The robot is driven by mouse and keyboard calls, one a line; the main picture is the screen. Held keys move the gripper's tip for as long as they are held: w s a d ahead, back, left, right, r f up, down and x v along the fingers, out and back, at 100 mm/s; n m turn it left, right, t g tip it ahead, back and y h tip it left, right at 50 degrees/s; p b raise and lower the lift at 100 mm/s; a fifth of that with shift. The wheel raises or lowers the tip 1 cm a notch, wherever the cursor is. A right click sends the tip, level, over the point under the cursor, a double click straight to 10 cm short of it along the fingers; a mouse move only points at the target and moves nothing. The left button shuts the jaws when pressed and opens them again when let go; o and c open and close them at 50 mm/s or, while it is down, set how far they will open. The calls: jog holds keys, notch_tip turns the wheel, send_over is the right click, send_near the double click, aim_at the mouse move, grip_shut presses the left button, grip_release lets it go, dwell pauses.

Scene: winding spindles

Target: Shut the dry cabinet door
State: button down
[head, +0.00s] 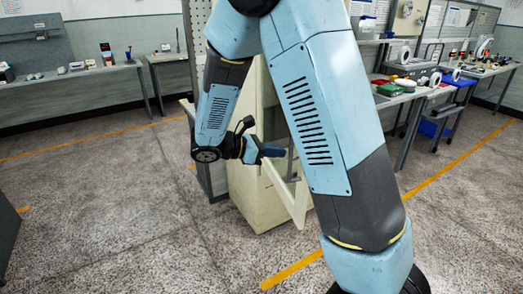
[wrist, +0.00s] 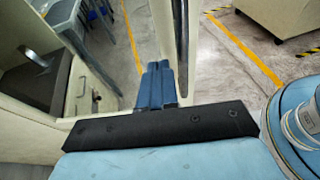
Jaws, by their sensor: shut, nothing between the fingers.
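The cream dry cabinet (head: 250,205) stands at the middle of the head view, partly hidden behind my arm. Its door (head: 287,190), a cream frame with a see-through middle, stands open at an angle. In the wrist view the open cabinet (wrist: 30,115) is at the left, its inside showing. The door (wrist: 163,28) appears nearly edge-on just beyond my fingers, with a grey upright bar along it. My gripper (head: 272,151) is shut and empty, close to the door; it also shows in the wrist view (wrist: 156,68). I cannot tell whether the fingers touch the door.
Inside the cabinet is a dark box (wrist: 42,80). A workbench with trays and spools (head: 405,92) stands at the right, with blue bins (head: 433,128) below. Another bench (head: 75,75) runs along the left wall.

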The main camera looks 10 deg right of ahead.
jog(key=shift+w+d, duration=0.2)
jog(key=shift+d, duration=2.05)
